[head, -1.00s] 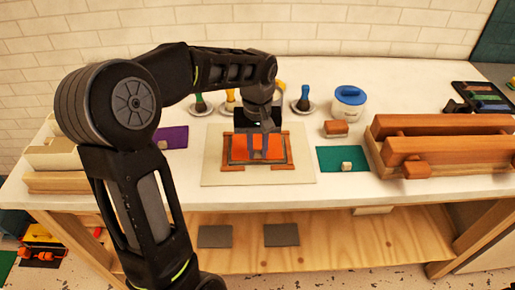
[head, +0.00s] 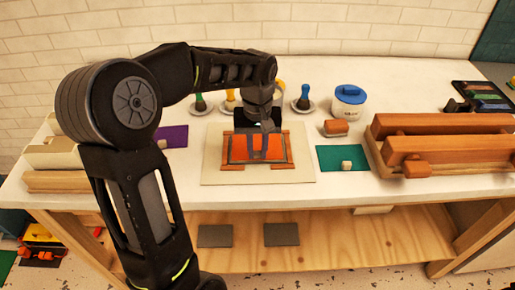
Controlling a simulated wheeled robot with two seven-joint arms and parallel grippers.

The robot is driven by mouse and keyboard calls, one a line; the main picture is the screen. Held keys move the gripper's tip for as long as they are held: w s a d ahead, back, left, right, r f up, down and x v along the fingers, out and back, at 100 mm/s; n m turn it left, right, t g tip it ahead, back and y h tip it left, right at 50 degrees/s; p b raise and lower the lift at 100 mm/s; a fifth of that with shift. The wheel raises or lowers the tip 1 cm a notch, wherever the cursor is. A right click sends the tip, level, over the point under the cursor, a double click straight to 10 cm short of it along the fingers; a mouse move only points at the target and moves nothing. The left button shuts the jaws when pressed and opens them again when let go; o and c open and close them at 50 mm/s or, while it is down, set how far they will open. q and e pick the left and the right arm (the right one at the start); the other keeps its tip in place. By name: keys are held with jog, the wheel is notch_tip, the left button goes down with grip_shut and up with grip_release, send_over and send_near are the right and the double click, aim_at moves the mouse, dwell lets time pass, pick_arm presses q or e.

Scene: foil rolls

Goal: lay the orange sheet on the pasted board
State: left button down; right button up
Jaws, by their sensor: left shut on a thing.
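The orange sheet (head: 240,148) is over the middle of a cream base sheet (head: 304,172), inside orange-brown wooden guide strips (head: 289,147). A dark grey edge (head: 229,152), apparently the board's, shows beside the sheet; the rest of the board is hidden under it. I cannot tell whether the sheet lies flat on the board or is slightly above it. My left gripper (head: 258,152) points down over the middle of the sheet, its two fingers shut on it. The gripper and wrist hide the far middle of the sheet. My right gripper is out of view.
Brushes on saucers (head: 303,103) and a blue-lidded jar (head: 348,101) stand behind. A wooden block (head: 336,128), a teal sheet (head: 329,157) and a large wooden press (head: 445,150) are to the right. A purple sheet (head: 176,136) lies left. The front table strip is clear.

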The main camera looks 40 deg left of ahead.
pick_arm(q)
jog(key=c, duration=0.9)
grip_release()
jog(key=shift+o, duration=0.2)
jog(key=shift+r, duration=0.1)
jog(key=shift+r+p, duration=2.7)
jog(key=shift+r, duration=0.75)
